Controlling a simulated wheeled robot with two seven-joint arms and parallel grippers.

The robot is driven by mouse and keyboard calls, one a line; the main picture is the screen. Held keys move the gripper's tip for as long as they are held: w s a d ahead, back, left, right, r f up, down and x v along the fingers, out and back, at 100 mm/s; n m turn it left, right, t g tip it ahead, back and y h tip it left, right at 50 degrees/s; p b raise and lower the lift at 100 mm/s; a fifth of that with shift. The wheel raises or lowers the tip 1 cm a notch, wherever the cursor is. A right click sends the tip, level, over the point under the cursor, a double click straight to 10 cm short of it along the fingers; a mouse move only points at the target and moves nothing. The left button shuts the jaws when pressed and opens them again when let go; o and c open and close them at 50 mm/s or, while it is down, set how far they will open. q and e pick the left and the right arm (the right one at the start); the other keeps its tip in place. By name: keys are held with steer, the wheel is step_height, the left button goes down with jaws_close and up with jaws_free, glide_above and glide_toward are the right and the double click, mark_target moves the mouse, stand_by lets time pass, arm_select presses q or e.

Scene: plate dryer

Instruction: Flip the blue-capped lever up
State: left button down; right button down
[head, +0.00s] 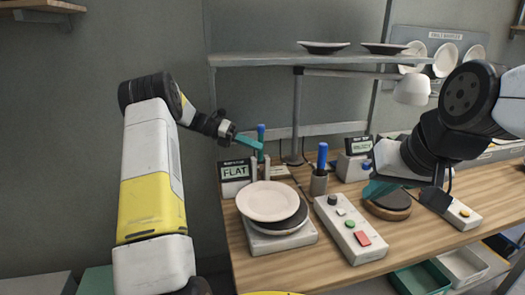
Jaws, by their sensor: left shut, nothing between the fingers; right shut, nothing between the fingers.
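Several upright blue-topped parts stand on the wooden bench. One blue cap (261,129) is just behind the teal fingertips of my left gripper (249,142), beside the sign reading FLAT; I cannot tell whether they touch. A second blue-topped stick (322,155) rises from a grey cup-like base. A small blue knob (366,166) shows near my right gripper (376,188). I cannot tell for certain which of these is the lever. Both grippers are shut and empty. My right gripper is low over a dark round disc, partly hidden by its own arm.
A pale plate (267,200) lies on a dark disc on a white base. A control box (350,230) with buttons stands in front. A shelf (275,60) with plates spans above. Green and white trays (420,279) sit below the bench's front edge.

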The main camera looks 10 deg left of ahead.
arm_select(q)
steer(key=shift+w+a+r, duration=0.1)
steer(key=shift+w+a, duration=0.2)
steer(key=shift+w, duration=0.4)
steer(key=shift+w+a+r, duration=0.1)
steer(key=shift+w+a, duration=0.2)
steer(key=shift+w, duration=0.4)
steer(key=shift+w+a, duration=0.1)
steer(key=shift+w, duration=0.05)
steer(key=shift+w+a+r, duration=0.1)
steer(key=shift+w+a, duration=0.05)
steer(key=shift+w, duration=0.05)
steer(key=shift+s, duration=0.15)
